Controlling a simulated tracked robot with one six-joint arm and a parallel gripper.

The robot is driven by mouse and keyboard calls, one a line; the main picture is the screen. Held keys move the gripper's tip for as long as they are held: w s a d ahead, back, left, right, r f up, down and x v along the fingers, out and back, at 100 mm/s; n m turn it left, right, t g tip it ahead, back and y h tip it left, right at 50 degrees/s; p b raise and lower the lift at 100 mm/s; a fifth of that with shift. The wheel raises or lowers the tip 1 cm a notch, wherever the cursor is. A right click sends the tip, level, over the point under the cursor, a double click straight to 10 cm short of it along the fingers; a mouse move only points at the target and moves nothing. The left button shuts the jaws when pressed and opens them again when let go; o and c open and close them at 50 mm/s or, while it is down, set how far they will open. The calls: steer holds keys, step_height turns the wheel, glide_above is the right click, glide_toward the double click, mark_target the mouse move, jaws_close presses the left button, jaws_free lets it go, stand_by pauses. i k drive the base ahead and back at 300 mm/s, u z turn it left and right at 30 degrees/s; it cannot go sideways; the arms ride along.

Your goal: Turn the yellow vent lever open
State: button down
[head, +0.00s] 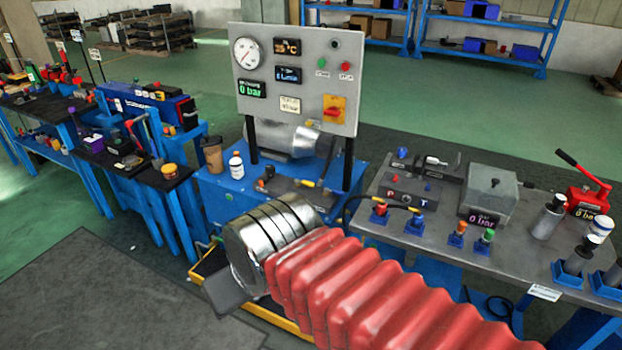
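A small yellow piece (307,183) shows on the dark block (298,191) on top of the blue power unit (222,190), below the grey panel. It may be the vent lever, but it is too small to tell, and so is its position. A similar yellow piece (413,209) sits at the end of a black hose on the right bench. My arm in its red sleeve reaches in from the lower right. Its metal wrist is in front of the power unit. Only a dark grey part of my gripper (228,293) shows, low and left, apart from both yellow pieces; its fingertips cannot be made out.
The grey panel (297,75) with a gauge, displays and a red-yellow switch stands over the power unit. A brown cup (213,154) and a white bottle (237,166) stand at its left edge. The right bench (545,255) holds a red hand pump (588,195). Floor at lower left is clear.

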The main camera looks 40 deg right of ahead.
mark_target(306, 183)
steer(key=u, duration=0.05)
steer(key=i, duration=1)
steer(key=z, duration=0.05)
